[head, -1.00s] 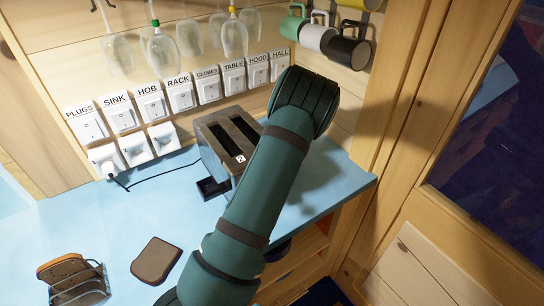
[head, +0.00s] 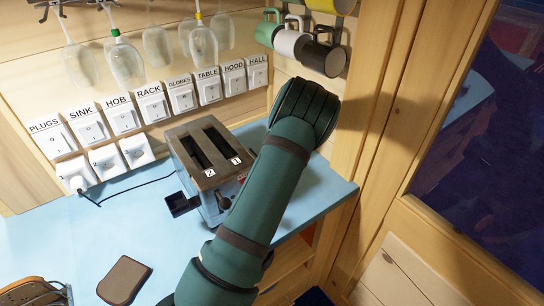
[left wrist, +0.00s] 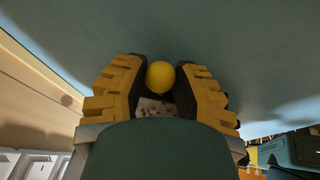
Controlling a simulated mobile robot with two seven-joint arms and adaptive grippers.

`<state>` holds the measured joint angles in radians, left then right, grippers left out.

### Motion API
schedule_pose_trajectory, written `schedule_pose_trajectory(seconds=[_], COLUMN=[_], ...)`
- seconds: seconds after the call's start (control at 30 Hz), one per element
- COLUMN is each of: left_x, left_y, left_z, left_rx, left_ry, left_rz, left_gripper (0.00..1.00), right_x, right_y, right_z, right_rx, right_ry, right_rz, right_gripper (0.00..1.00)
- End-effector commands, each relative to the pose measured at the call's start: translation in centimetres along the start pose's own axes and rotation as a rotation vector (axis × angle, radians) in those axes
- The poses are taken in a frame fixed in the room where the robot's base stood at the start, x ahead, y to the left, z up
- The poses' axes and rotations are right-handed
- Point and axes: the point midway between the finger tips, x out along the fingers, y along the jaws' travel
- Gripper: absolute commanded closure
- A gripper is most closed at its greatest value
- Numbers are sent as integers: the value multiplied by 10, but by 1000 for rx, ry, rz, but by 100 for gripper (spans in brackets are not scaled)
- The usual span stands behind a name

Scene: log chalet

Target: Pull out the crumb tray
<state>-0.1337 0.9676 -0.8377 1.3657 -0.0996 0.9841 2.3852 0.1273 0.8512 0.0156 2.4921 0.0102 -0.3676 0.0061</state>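The toaster (head: 180,134) stands on the blue counter, grey with two dark slots labelled 1 and 2. A small dark tray (head: 183,204) sticks out at its lower left side, low over the counter; it looks like the crumb tray. One of my arms crosses the head view in front of the toaster's right side, and no gripper shows there. In the left wrist view my left gripper (left wrist: 160,80) has its yellow fingers apart. A yellow ball-shaped thing (left wrist: 160,75) and a pale, brown-specked patch (left wrist: 156,107) show between them; I cannot tell whether they touch the fingers.
A brown bread-shaped slice (head: 125,280) lies on the counter (head: 60,235), with a rack (head: 35,292) at lower left. Labelled switches (head: 122,117) line the wall, and a black cable runs from a socket towards the toaster. Glasses (head: 125,62) and mugs (head: 322,55) hang above.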

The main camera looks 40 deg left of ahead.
Motion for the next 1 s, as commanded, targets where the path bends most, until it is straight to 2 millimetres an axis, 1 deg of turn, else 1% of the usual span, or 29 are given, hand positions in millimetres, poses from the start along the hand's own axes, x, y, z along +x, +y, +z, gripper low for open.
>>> schedule_pose_trajectory(seconds=[0.03,0.07,0.1,0.37,0.47,0.57,0.8,0.9,1.0], left_x=[0,0,0,-1,-5,-17,-56,-66,-73], left_y=[0,0,0,0,0,1,0,0,0], left_z=[0,0,0,0,1,1,0,0,0], left_rx=[0,0,0,-1,0,0,0,0,0], left_ry=[0,0,0,-1,-2,-4,-4,-2,-2], left_rz=[0,0,0,1,2,3,3,2,1], left_gripper=[53,43,39,39,39,39,39,39,39], right_x=[0,0,0,0,0,0,0,0,0], right_y=[0,0,0,0,0,0,0,0,0], right_z=[0,0,0,-1,-1,-1,-1,0,0], right_rx=[0,0,0,0,0,0,0,0,0], right_ry=[0,0,1,1,2,2,1,1,1], right_rz=[0,0,0,0,0,0,0,0,0], right_gripper=[100,100,100,100,100,100,100,100,100])
